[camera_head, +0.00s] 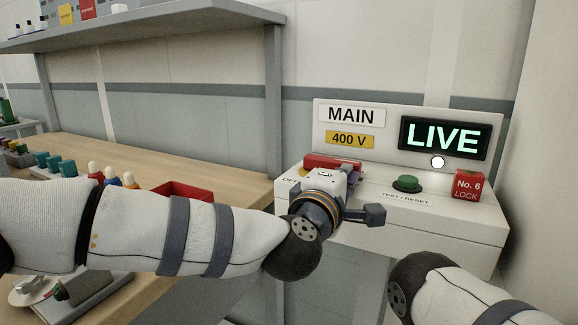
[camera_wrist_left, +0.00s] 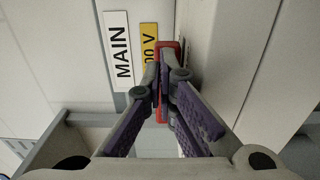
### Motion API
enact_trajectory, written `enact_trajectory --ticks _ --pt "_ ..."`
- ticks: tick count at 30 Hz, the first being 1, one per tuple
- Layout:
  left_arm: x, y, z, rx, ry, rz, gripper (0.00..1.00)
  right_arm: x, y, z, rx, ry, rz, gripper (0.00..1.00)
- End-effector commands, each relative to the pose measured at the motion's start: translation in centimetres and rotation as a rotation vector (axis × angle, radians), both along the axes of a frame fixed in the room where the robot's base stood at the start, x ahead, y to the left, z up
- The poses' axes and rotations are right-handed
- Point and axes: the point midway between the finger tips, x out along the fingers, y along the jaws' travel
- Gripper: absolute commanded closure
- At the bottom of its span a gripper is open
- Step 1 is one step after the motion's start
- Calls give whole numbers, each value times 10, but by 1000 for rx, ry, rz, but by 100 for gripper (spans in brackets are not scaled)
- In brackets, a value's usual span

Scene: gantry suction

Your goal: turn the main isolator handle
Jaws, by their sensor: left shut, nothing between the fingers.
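The red isolator handle (camera_head: 335,161) lies on the white cabinet top, left of the green button. My left gripper (camera_head: 345,180) is in front of it and hides part of it and its label. In the left wrist view the red handle (camera_wrist_left: 161,112) shows behind and beyond the fingertips. The fingers of my left gripper (camera_wrist_left: 161,80) are closed together with nothing between them. I cannot tell whether they touch the handle. The display (camera_head: 445,138) reads LIVE. My right arm shows at the bottom right; its gripper is out of view.
A green button (camera_head: 407,183) and a red No. 6 lock box (camera_head: 468,186) stand on the cabinet (camera_head: 440,215) to the right. MAIN and 400 V labels are on the back panel. A wooden bench (camera_head: 130,155) with small coloured parts and a red tray is at left.

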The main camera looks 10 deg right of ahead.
Motion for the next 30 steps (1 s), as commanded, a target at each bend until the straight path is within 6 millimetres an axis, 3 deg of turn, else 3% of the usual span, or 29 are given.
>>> enact_trajectory --ticks 17,20,30 --pt "-1 2 0 0 0 1 100 0 0 0 0 -1 0 100" --pt "-12 11 0 0 0 -1 100 0 0 0 0 -1 0 100" --pt "-77 65 0 1 1 -1 100 0 0 0 0 -1 0 100"
